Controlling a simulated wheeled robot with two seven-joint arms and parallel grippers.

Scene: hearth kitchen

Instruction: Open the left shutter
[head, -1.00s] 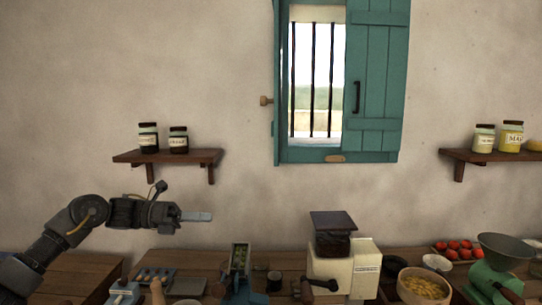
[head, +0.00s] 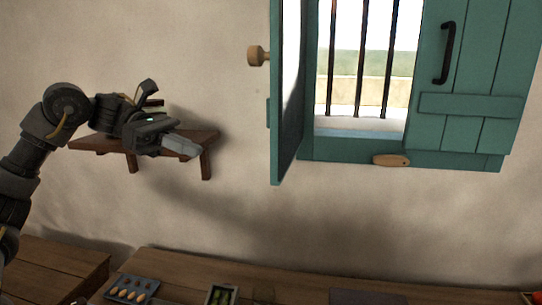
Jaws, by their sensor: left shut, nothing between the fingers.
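The left shutter (head: 287,100) is a teal panel at the left side of the barred window (head: 362,60). It stands swung out from the opening and shows nearly edge-on. A round wooden knob (head: 258,56) sticks out just left of it; I cannot tell whether it is on the shutter or the wall. My left gripper (head: 185,147) is shut and empty, in front of the wall shelf, left of the shutter and apart from it. The right shutter (head: 470,75), with a black handle (head: 447,52), covers the window's right part. My right gripper is not in view.
The wooden shelf (head: 205,143) is partly hidden behind my left gripper, as are the things on it. A wooden latch (head: 391,160) sits on the lower frame. The counter (head: 190,265) below holds a tray (head: 131,290). The wall between gripper and shutter is clear.

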